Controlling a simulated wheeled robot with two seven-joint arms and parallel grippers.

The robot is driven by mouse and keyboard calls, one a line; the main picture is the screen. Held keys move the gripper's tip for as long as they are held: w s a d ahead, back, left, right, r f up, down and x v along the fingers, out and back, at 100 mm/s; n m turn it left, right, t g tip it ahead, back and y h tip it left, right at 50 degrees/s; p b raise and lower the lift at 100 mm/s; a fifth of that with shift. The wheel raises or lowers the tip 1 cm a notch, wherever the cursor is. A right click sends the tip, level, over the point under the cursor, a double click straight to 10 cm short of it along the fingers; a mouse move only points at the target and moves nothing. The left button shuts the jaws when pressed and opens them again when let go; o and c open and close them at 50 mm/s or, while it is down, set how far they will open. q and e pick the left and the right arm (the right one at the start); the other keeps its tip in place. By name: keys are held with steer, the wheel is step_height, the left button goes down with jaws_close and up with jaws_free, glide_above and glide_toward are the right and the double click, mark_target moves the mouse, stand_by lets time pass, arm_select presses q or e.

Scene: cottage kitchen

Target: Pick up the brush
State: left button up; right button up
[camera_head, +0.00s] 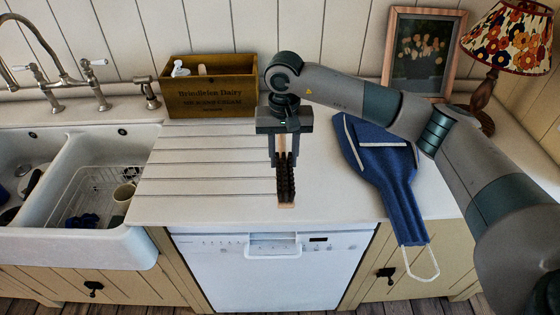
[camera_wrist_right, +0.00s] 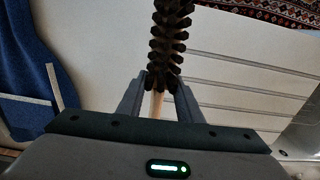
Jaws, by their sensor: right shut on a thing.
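The brush has dark bristles and a pale wooden body, and in the head view the brush (camera_head: 286,182) is below my right gripper, over the counter near its front edge. My right gripper (camera_head: 280,158) points down and is shut on the brush. In the right wrist view the bristly part of the brush (camera_wrist_right: 172,45) extends away from the fingers, and its pale handle runs between the fingertips of the right gripper (camera_wrist_right: 160,95). I cannot tell whether the brush touches the counter. My left gripper is not in view.
A blue apron-like cloth (camera_head: 385,170) lies right of the brush and hangs over the edge. A wooden box (camera_head: 210,100) with bottles stands behind. A double sink (camera_head: 135,225) is at left, a picture frame (camera_head: 390,50) and lamp (camera_head: 510,38) at back right. The grooved counter (camera_head: 210,165) is clear.

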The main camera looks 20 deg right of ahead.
steer(key=s+r+b, duration=0.1)
steer(key=s, duration=0.1)
steer(key=s+r+b, duration=0.1)
steer(key=s+r, duration=0.1)
steer(key=s, duration=0.1)
steer(key=s+r, duration=0.1)
steer(key=s, duration=0.1)
steer(key=shift+s+a+r+b, duration=0.1)
steer(key=shift+s+r+b, duration=0.2)
steer(key=shift+s+b, duration=0.1)
steer(key=s+d+f+n, duration=0.1)
steer(key=s+f+n, duration=0.2)
steer(key=s+f, duration=0.2)
steer(key=s, duration=0.3)
steer(key=shift+s+d+f, duration=0.3)
steer(key=shift+d+f, duration=0.05)
steer(key=shift+a, duration=0.15)
